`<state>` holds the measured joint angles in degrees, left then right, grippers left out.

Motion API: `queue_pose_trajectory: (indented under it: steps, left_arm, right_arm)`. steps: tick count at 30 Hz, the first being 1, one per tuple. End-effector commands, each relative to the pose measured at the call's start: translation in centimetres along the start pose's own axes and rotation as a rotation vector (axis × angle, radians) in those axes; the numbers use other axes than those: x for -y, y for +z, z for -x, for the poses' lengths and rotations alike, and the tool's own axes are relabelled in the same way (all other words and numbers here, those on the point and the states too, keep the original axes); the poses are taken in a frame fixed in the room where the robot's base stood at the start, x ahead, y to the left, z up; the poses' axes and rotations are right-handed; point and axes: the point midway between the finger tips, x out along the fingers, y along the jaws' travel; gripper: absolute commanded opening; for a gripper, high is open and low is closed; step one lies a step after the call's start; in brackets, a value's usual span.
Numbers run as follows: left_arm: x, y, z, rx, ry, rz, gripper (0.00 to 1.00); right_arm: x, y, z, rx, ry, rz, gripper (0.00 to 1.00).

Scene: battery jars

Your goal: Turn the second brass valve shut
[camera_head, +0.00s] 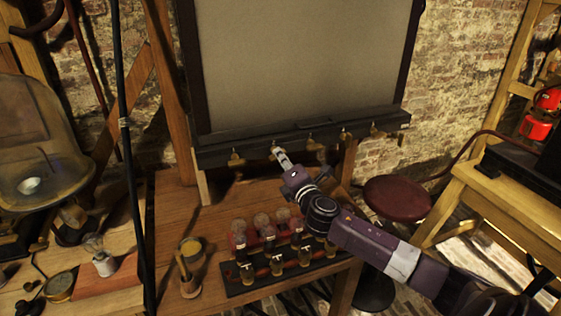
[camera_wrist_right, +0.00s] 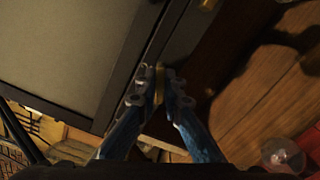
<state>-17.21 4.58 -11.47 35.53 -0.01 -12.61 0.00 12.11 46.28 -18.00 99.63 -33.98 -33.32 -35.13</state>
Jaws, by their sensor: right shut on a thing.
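A row of several small brass valves hangs along the dark rail (camera_head: 300,135) under the large grey panel. The leftmost valve (camera_head: 237,158) hangs free. My right gripper (camera_head: 276,151) reaches up to the rail at the second valve from the left and covers most of it in the head view. In the right wrist view, the right gripper (camera_wrist_right: 160,82) has its fingers on either side of the brass valve (camera_wrist_right: 159,88), shut on it. Its exact turn angle is hard to tell. Other valves (camera_head: 313,144) hang to the right. My left gripper is not in view.
Below, a wooden table (camera_head: 215,210) carries a black rack (camera_head: 240,288) of jars with round glass tops, under my right forearm. A small pot with a brush (camera_head: 188,284) stands left of it. A dark red stool (camera_head: 397,197) is at the right.

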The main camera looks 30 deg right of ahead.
Motion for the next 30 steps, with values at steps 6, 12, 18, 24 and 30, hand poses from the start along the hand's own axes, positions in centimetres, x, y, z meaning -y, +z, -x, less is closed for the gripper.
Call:
queue_pose_trajectory:
  steps: [6,12,18,24,30]
  left_arm:
    - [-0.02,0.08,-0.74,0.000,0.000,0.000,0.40]
    - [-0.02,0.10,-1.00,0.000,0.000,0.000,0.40]
    - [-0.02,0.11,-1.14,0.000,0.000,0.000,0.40]
    - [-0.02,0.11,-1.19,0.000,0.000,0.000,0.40]
    - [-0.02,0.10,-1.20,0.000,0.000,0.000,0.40]
  right_arm:
    - [0.19,0.02,-0.01,0.003,0.000,-0.189,0.00]
    - [0.26,0.08,-0.01,0.004,-0.001,-0.322,0.00]
    - [0.27,0.07,-0.01,0.003,-0.001,-0.408,0.00]
    - [0.30,0.02,-0.01,0.003,-0.002,-0.448,0.00]
    - [0.30,0.02,-0.01,0.003,-0.002,-0.458,0.00]
